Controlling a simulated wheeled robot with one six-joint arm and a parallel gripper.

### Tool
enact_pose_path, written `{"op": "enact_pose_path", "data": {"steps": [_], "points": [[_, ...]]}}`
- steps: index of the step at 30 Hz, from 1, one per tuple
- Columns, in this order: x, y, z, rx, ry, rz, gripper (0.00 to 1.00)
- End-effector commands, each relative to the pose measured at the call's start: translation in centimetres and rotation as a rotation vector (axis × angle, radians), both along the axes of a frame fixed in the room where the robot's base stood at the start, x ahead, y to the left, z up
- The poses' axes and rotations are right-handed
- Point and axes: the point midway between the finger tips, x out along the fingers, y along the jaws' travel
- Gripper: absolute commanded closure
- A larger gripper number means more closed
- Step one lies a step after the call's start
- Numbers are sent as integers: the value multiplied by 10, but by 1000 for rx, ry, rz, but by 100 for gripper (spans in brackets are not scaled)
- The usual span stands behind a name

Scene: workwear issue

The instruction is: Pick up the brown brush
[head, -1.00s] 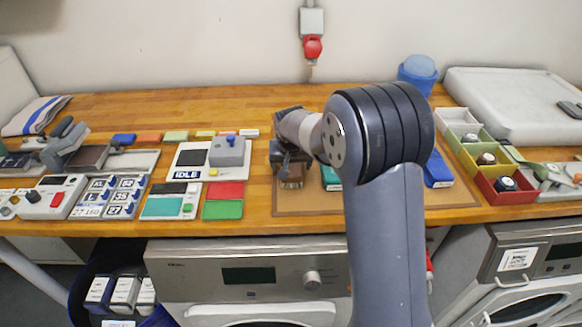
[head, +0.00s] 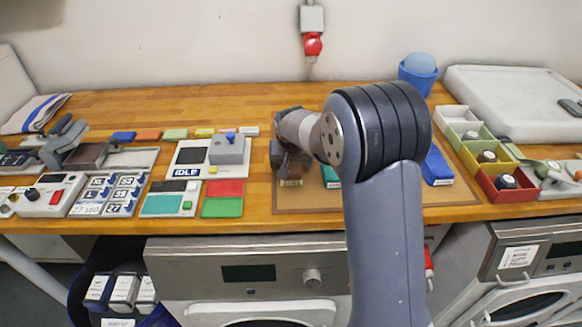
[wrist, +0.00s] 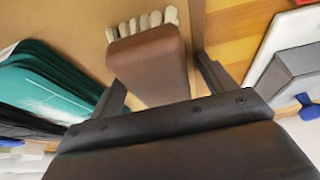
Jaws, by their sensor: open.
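The brown brush (wrist: 152,62) lies on the tan board, with pale bristle tufts showing along its far edge in the wrist view. In the head view only a small part of the brush (head: 291,182) shows below my gripper. My gripper (wrist: 165,80) is open, with one finger on each side of the brush's brown block. The left finger is close to the block and the right one has a small gap. I cannot tell whether either finger touches it. My arm hides part of the board in the head view.
A teal item (wrist: 45,80) lies left of the brush in the wrist view. The tan board (head: 330,205) also bears a blue item (head: 437,168) at right. A grey box on a white panel (head: 229,150) stands left of my gripper. Colored bins (head: 480,178) stand at right.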

Motion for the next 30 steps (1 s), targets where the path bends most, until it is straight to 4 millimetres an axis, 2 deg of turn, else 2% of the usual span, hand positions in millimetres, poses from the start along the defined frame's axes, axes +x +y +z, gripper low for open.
{"op": "enact_pose_path", "data": {"steps": [3, 23, 30], "points": [[0, 0, 0, 0, 0, 0, 22], [0, 0, 0, 0, -1, 0, 75], [0, 0, 4, 0, -1, 0, 75]]}}
